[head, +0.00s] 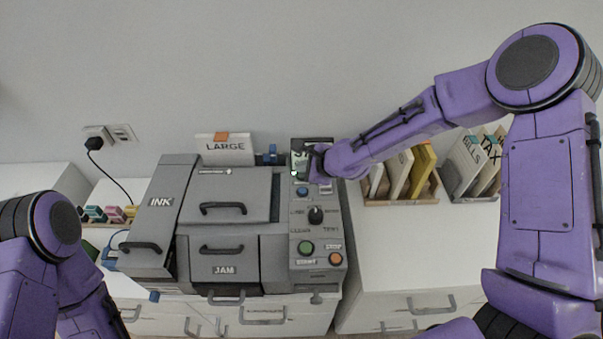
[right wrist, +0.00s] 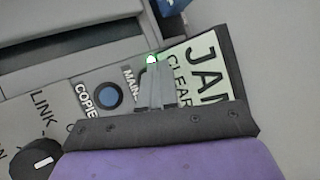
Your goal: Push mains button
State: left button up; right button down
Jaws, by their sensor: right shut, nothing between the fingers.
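My right gripper (head: 312,162) is at the panel's upper part, beside the pale display. In the right wrist view its fingers (right wrist: 155,82) are shut with nothing between them and point at the panel. A partly covered "MAIN" label (right wrist: 131,78) is left of the fingers. My left arm is at the lower left, its gripper out of view.
A blue button (right wrist: 108,95) labelled COPIES and a black knob (head: 316,215) are near. Green (head: 306,247) and orange (head: 335,258) buttons sit lower. The display (right wrist: 203,72) reads "CLEAR" and "JA". File boxes (head: 400,201) stand to the right. The right desk top is clear in front.

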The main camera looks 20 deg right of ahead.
jog(key=shift+f, duration=0.1)
dwell(0.3)
jog(key=shift+f, duration=0.4)
jog(key=shift+r+p, duration=0.5)
jog(key=shift+r, duration=0.05)
notch_tip(320, 180, up, 6)
jog(key=p, duration=0.5)
jog(key=shift+p, duration=0.3)
